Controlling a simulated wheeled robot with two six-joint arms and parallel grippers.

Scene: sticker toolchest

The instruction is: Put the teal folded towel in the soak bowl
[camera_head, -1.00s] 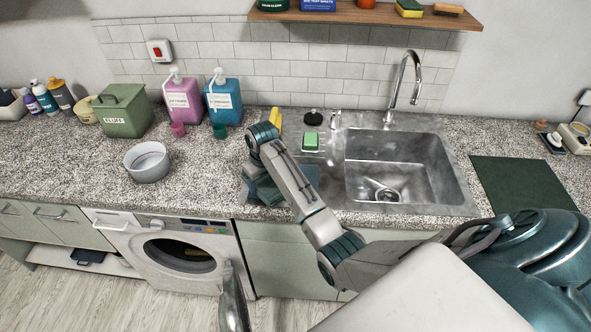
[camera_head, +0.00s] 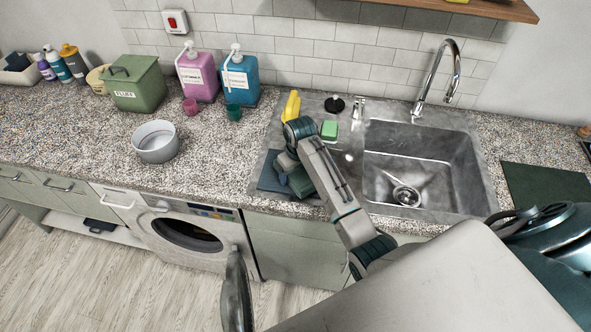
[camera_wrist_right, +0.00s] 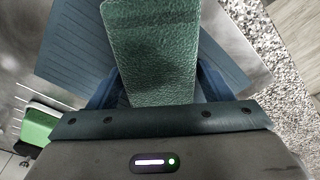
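The teal folded towel (camera_head: 302,182) is at my right gripper (camera_head: 284,164), over the blue-grey ribbed mat (camera_head: 270,172) left of the sink. In the right wrist view the towel (camera_wrist_right: 150,45) lies between the two blue fingers (camera_wrist_right: 160,92), which appear to press on its sides. The towel hides part of the mat behind it; I cannot tell how far above the mat it is. A round, pale grey bowl (camera_head: 154,150), which fits the soak bowl, stands on the counter further left. My left gripper is not in view.
The sink basin (camera_head: 415,160) with its tall tap (camera_head: 440,65) is on the right. A green sponge (camera_head: 329,130) and a yellow item (camera_head: 291,106) are behind my gripper. Pink (camera_head: 198,78) and blue (camera_head: 240,82) pump bottles and a green bin (camera_head: 135,88) stand behind the bowl. Counter between mat and bowl is clear.

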